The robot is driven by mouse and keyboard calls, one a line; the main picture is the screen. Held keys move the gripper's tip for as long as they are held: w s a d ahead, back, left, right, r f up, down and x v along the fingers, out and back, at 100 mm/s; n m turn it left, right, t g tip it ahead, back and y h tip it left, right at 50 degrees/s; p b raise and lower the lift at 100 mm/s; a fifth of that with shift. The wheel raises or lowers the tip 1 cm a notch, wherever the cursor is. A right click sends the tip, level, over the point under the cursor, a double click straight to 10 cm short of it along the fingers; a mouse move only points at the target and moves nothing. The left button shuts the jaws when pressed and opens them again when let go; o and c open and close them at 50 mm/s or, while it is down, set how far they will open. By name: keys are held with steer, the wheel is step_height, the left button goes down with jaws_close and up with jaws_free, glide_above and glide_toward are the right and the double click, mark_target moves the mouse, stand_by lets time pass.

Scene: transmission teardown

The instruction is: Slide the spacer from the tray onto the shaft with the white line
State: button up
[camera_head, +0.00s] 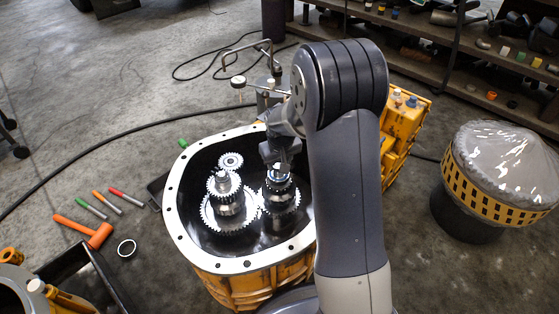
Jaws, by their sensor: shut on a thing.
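My gripper (279,166) points down into the open orange housing (247,264), over the right-hand shaft with gears (280,193). It is shut on a small shiny ring, the spacer (279,174), at the top of that shaft. The fingers partly hide the spacer, and I cannot tell how far it sits around the shaft. A second shaft with a large gear (228,205) stands upright to the left. I cannot make out a white line on either shaft. A dark tray (98,262) is at the lower left; its inside is mostly out of sight.
A small gear (231,160) sits at the back of the housing. A covered drum (495,185) stands at right. My arm hides the housing's right side.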

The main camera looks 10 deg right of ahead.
steer(key=shift+f+b, duration=1.2)
steer(key=shift+f, duration=0.7)
steer(key=o, duration=1.6)
steer(key=shift+r, duration=0.1)
steer(key=shift+r+p, duration=3.2)
steer(key=shift+r, duration=0.9)
steer(key=shift+f, duration=0.1)
steer(key=shift+f, duration=0.1)
step_height(320, 180, down, 8)
steer(key=b, duration=0.6)
